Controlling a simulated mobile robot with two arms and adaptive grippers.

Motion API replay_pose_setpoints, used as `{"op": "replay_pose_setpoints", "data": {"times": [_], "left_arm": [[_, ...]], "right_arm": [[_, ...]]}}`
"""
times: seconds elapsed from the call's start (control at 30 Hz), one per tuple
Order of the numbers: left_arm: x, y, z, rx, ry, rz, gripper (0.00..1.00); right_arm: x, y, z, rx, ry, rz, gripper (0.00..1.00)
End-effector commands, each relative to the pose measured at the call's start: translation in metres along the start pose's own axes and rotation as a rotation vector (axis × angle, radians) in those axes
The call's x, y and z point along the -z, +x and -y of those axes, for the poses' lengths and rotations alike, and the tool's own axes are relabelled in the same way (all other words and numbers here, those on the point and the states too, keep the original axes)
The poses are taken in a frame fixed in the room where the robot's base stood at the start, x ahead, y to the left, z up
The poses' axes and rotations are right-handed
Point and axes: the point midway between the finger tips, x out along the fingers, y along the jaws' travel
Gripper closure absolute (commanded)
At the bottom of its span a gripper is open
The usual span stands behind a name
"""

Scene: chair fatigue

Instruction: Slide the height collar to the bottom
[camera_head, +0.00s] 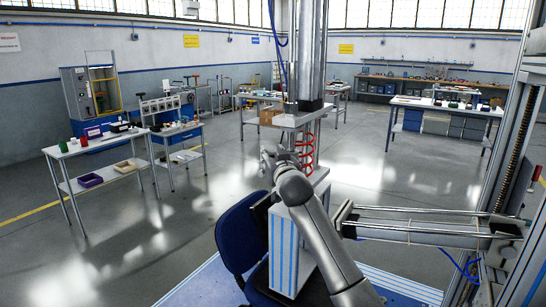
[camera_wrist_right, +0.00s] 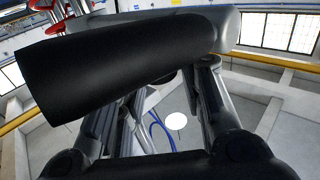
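The test rig's upright metal column (camera_head: 312,55) stands in the middle of the head view, with a dark ring (camera_head: 311,104) around its lower end. I cannot tell for sure which part is the height collar. A red coil spring (camera_head: 309,150) sits under a metal plate. My right gripper (camera_head: 268,160) is just left of the spring, small and partly hidden by its own wrist. In the right wrist view, a thick black cylinder (camera_wrist_right: 125,70) with a grey end crosses in front of my fingers. The fingers stand apart below it, but their tips are hidden. My left gripper is out of view.
A blue chair (camera_head: 238,240) stands at the rig's base, close under my right arm. A metal frame with horizontal rods (camera_head: 420,222) is at right. Workbenches (camera_head: 95,148) stand at left and back right (camera_head: 450,108). Open floor lies between them.

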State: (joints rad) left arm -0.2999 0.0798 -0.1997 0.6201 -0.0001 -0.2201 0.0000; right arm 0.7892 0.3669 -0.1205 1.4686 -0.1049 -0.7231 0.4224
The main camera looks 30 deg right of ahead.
Motion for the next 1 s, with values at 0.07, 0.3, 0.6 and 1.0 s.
{"op": "replay_pose_setpoints", "data": {"times": [0.07,0.3,0.6,1.0], "left_arm": [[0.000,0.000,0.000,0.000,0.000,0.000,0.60],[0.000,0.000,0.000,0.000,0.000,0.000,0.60],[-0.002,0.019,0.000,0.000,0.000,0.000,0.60],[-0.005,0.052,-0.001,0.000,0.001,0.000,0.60]], "right_arm": [[0.000,0.000,0.000,0.000,0.000,0.000,0.80],[0.000,0.000,0.000,0.000,0.000,0.000,1.00],[-0.034,0.000,0.000,0.000,0.002,0.005,1.00],[-0.104,0.000,0.000,-0.001,0.000,0.003,1.00]]}}
